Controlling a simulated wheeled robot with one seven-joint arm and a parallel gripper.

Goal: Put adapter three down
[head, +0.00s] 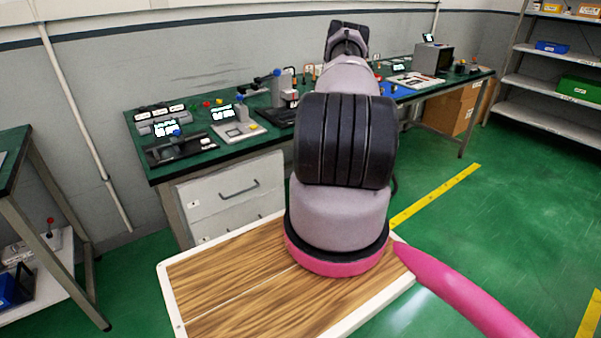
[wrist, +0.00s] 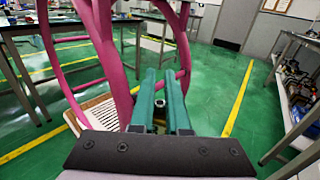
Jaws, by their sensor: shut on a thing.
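My gripper (wrist: 161,80) shows in the wrist view as two teal fingers, closed on a small grey, round-ended part (wrist: 159,101) between them. This part fits adapter three, but it is mostly hidden by the fingers and no mark on it can be read. It is held in the air, with green floor behind it. In the head view my arm covers the gripper and the held part. The green-topped workbench (head: 240,150) stands beyond my base in the head view, and a bench with items on it also shows at the right edge of the wrist view (wrist: 284,110).
The bench holds a black device (head: 180,149), a grey device with a lit screen (head: 238,130), a blue mat (head: 397,90), a white board (head: 415,80) and a grey box-shaped machine (head: 432,58). Shelves (head: 560,85) stand at the right. Bare bench top shows between devices.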

